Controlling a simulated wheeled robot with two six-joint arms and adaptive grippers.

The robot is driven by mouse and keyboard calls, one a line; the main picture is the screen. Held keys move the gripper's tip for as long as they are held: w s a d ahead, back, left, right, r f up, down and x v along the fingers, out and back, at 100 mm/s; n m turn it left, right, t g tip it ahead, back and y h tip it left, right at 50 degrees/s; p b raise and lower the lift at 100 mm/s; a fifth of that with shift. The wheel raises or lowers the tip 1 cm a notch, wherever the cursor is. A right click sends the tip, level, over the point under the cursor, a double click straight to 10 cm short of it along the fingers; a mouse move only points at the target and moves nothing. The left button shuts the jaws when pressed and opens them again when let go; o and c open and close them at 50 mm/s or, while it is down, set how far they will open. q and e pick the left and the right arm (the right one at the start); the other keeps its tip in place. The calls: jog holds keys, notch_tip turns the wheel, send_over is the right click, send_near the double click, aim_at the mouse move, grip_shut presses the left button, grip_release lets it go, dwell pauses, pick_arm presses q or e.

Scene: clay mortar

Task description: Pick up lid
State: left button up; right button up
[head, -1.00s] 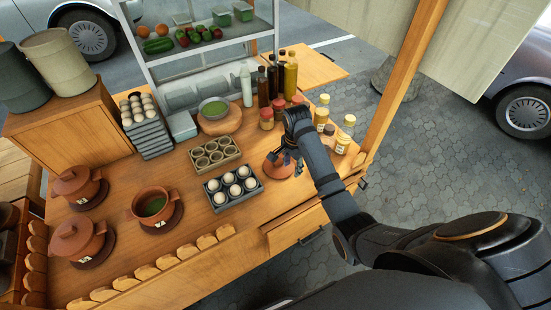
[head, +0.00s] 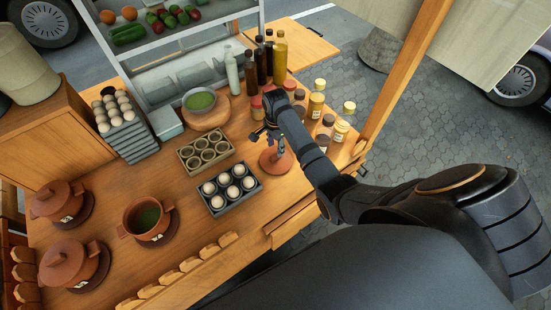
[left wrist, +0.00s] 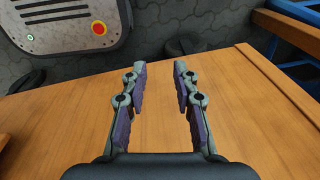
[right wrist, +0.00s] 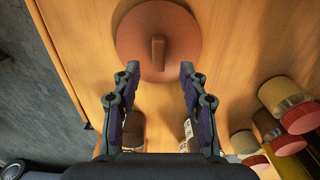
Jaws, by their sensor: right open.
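The loose clay lid (head: 277,160) lies on the counter to the right of the egg tray in the head view. In the right wrist view the round reddish-brown lid (right wrist: 158,22) shows from above with its bar-shaped handle (right wrist: 158,54). My right gripper (head: 267,138) is open and empty over the counter near the lid. In the right wrist view its fingertips (right wrist: 158,72) are on either side below the handle, apart from it. My left gripper (left wrist: 160,68) is open and empty above a wooden surface (left wrist: 235,105); it does not show in the head view.
An egg tray (head: 228,190) and a cup tray (head: 205,152) lie left of the lid. Jars (head: 328,122) and bottles (head: 279,55) stand close behind and right.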

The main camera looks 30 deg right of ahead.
aim_at(276, 158)
notch_tip(276, 158, down, 2)
jog(key=shift+s+f+p, duration=0.15)
jog(key=shift+p, duration=0.45)
notch_tip(276, 158, down, 3)
jog(key=shift+r, duration=0.2)
jog(key=c, duration=0.5)
pick_arm(q)
jog(key=shift+r, duration=0.6)
pick_arm(e)
grip_shut()
